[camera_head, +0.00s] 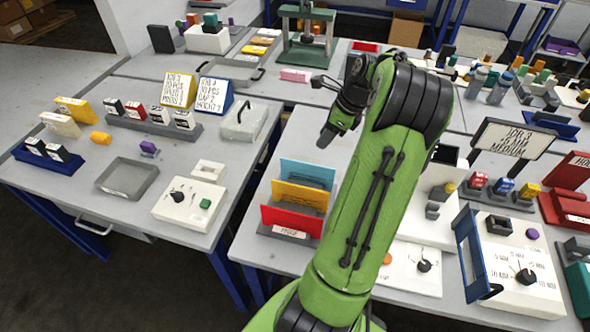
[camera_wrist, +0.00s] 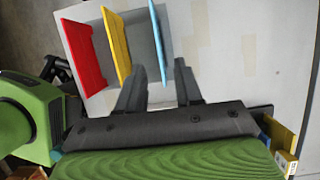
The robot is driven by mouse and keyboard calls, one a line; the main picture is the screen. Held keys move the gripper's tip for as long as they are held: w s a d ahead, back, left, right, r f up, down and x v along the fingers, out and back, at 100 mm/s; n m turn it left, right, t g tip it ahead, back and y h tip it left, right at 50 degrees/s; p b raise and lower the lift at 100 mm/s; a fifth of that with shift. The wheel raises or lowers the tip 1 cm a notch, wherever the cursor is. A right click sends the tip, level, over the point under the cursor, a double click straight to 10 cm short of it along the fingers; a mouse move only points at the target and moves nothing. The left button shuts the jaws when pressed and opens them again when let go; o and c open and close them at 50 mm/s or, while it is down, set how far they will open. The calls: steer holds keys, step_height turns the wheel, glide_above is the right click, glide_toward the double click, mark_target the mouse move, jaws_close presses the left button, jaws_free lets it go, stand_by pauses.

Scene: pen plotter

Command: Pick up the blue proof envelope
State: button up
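The blue proof envelope appears to be the light blue upright panel (camera_head: 307,173) at the back of a grey rack (camera_head: 264,229). Yellow (camera_head: 300,194) and red (camera_head: 290,218) panels stand in front of it. My gripper (camera_head: 328,138) is above and to the right of the rack in the head view. In the wrist view my gripper (camera_wrist: 158,66) is open, with the two fingers apart and no held object visible. The blue panel (camera_wrist: 159,42) shows nearly edge-on, its near end in line with the gap between the fingertips. Contact cannot be told.
A white control box (camera_head: 189,203) and a grey tray (camera_head: 127,178) are on the left table. A green press (camera_head: 306,45) stands behind. My arm hides part of the table right of the rack. The light surface (camera_wrist: 225,45) beside the blue panel looks clear.

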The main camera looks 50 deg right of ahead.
steer(key=b, duration=0.3)
glide_toward(305, 168)
steer(key=w+d+x, duration=0.1)
steer(key=x, duration=0.4)
steer(key=b+x, duration=0.1)
steer(key=x, duration=0.2)
steer(key=s+b+x, duration=0.1)
steer(key=x, duration=0.1)
steer(key=shift+w+a+f+b, duration=0.1)
steer(key=shift+a+f+b, duration=0.2)
steer(key=shift+a, duration=0.1)
steer(key=shift+r, duration=0.15)
jaws_close()
